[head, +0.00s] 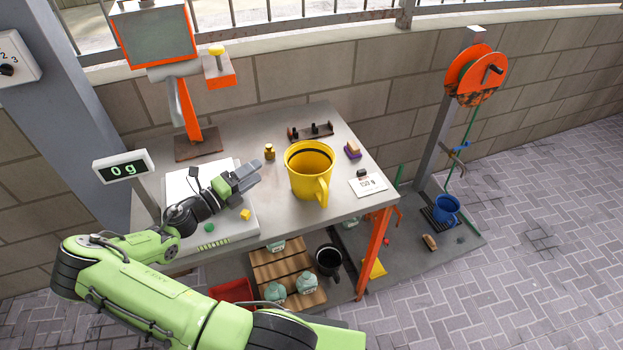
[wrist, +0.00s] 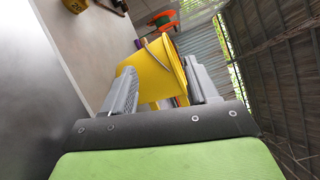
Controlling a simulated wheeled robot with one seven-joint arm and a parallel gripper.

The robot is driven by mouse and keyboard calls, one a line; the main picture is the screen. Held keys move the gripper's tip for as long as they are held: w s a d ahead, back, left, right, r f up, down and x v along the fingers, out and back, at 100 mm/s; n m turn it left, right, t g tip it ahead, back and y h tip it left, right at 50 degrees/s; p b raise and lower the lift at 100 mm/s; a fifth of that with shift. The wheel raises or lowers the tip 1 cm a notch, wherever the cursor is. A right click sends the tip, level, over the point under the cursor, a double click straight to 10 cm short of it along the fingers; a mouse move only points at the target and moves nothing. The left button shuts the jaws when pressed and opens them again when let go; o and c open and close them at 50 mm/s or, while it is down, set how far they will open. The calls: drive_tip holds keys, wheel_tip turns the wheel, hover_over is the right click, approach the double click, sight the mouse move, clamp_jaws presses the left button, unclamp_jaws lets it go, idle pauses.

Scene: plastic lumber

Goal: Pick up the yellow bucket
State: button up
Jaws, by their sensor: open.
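The yellow bucket (head: 306,178) stands upright on the grey table, right of the middle, with its handle toward the front. My gripper (head: 254,170) is in the head view to the left of the bucket, low over the table, its fingers pointing at the bucket. In the wrist view the bucket (wrist: 155,72) shows beyond and between the two fingertips (wrist: 165,85). The fingers are apart and nothing is held. A clear gap separates the fingertips from the bucket in the head view.
On the grey table (head: 335,130) are a brass weight (head: 269,152), a dark rack (head: 310,132), a purple-and-tan block (head: 353,149), a card (head: 368,186) and a small yellow cube (head: 245,214). A scale display (head: 123,167) reads 0 g.

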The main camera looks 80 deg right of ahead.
sight(288, 152)
drive_tip(key=b+x, duration=0.1)
drive_tip(key=x, duration=1.1)
drive_tip(key=shift+s+d+f+b, duration=0.2)
drive_tip(key=shift+s+b, duration=0.1)
drive_tip(key=shift+s, duration=0.05)
drive_tip(key=shift+a, duration=0.1)
drive_tip(key=shift+c, duration=0.2)
